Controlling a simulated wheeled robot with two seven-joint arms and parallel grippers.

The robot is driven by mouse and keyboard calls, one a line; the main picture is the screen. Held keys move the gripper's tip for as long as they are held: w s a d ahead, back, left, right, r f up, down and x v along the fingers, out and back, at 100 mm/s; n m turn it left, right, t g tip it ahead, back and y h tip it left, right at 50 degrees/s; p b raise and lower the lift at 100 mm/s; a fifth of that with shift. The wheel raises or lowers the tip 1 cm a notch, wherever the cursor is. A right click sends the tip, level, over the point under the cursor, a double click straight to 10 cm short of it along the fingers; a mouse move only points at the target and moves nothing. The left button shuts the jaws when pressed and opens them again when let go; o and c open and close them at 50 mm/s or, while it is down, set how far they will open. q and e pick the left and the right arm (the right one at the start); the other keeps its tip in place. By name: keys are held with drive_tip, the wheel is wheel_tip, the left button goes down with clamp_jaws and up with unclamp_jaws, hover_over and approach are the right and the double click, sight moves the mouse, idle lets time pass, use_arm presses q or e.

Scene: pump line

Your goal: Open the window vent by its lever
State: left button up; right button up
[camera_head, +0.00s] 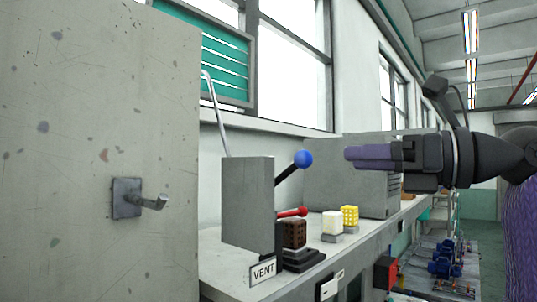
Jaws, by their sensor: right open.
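The vent lever (290,171) is a dark rod with a blue ball knob (303,159), sticking up to the right from behind a grey box (248,203) on the bench. A label reading VENT (263,271) is below the box. The window vent (222,55) is a teal slatted panel at the top left, and a pale tube (212,105) runs down from it. My right gripper (348,153) comes in from the right, its fingers pointing left toward the blue knob. It is open and apart from the knob. My left gripper is not in view.
A red-handled lever (292,212) sits below the blue one, by a brown perforated block (293,234). White (333,223) and yellow (350,216) blocks stand on the bench. A grey pillar with a hook (153,202) fills the left. A grey cabinet (325,185) stands behind.

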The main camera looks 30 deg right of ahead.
sight(304, 159)
drive_tip(key=p+x, duration=0.3)
drive_tip(key=x, duration=0.5)
drive_tip(key=shift+w+a, duration=0.25)
drive_tip(key=shift+s+d, duration=0.1)
clamp_jaws()
idle(0.9)
